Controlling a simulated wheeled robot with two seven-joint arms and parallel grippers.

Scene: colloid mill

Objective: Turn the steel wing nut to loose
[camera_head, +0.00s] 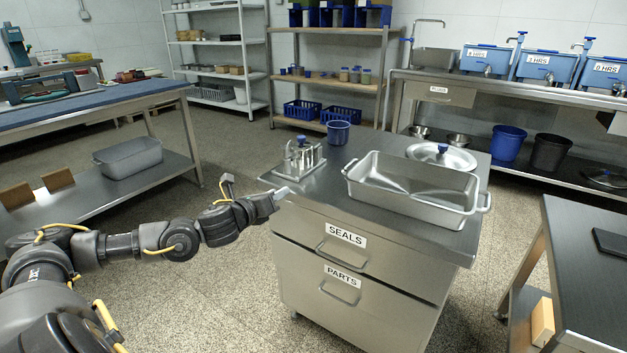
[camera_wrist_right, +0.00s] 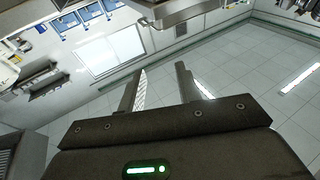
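A small steel fixture (camera_head: 299,161) with a blue knob (camera_head: 301,140) on top stands on the left side of the steel cabinet top. The steel wing nut is too small to make out for sure on it. My left gripper (camera_head: 282,192) comes in from the left, by the cabinet's left front edge, just in front of and below the fixture and apart from it. Its fingers are too small to tell open or shut. My right gripper (camera_wrist_right: 161,88) shows in the right wrist view with its two fingers apart and nothing between them.
On the steel cabinet (camera_head: 372,254) a deep steel pan (camera_head: 405,209) takes up the right side, with a blue-knobbed lid (camera_head: 441,157) behind it. A blue mug (camera_head: 338,133) stands behind the fixture. A side table (camera_head: 590,260) is at the right. Floor is free left of the cabinet.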

